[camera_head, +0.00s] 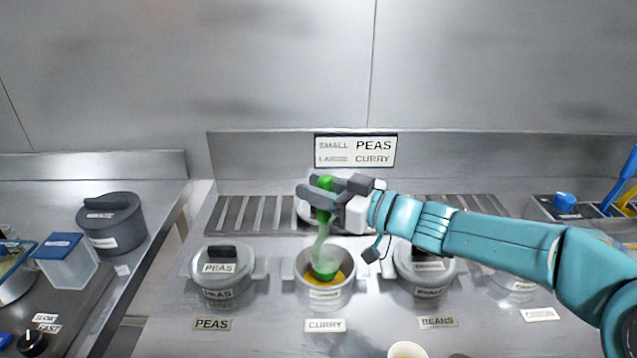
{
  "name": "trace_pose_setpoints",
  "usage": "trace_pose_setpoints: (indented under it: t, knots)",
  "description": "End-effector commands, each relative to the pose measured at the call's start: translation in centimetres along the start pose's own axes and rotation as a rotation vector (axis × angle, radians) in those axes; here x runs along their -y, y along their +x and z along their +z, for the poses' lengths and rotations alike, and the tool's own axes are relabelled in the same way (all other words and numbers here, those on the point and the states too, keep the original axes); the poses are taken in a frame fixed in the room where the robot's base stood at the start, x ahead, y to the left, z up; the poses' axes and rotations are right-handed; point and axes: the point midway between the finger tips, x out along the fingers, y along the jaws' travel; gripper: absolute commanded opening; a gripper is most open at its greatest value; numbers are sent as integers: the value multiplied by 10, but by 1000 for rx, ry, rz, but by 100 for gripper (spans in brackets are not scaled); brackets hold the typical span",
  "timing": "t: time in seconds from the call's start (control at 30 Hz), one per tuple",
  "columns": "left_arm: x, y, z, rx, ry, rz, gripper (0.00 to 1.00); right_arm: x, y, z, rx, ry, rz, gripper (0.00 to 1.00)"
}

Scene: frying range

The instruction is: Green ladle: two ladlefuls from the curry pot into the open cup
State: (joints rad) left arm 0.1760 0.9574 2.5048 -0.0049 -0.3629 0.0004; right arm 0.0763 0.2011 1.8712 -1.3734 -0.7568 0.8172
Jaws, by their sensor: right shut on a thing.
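The green ladle (322,255) is held upright in my right gripper (323,190), which is shut on its handle. The gripper is above the curry pot (307,287), an open grey pot with orange-yellow curry (340,278) inside. The ladle's bowl is down in the pot; whether it holds curry cannot be told. An open pale cup (405,350) stands at the bottom edge, cut off by the frame, to the right of and in front of the curry pot. My left gripper is not in view.
The lidded peas pot (221,283) is left of the curry pot and the lidded beans pot (425,280) is right of it. A sign (355,151) stands behind. Slotted grates (255,217) run along the back. A dark lidded pot (112,226) sits on the left counter.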

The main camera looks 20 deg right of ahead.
Motion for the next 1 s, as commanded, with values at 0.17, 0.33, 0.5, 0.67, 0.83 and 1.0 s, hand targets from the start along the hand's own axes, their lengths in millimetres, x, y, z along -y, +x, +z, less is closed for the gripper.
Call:
trace_pose_setpoints:
  t: [0.17,0.33,0.5,0.67,0.83,1.0]
  knots:
    - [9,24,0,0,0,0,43,0,0,34,1,1,0,4]
    - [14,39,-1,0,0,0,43,0,0,58,1,2,1,4]
    - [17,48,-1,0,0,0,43,0,0,72,0,1,0,4]
    - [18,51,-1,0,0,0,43,0,0,77,0,0,1,4]
    - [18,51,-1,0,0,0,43,0,0,77,0,0,1,4]
    - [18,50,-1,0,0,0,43,0,0,77,0,0,1,4]
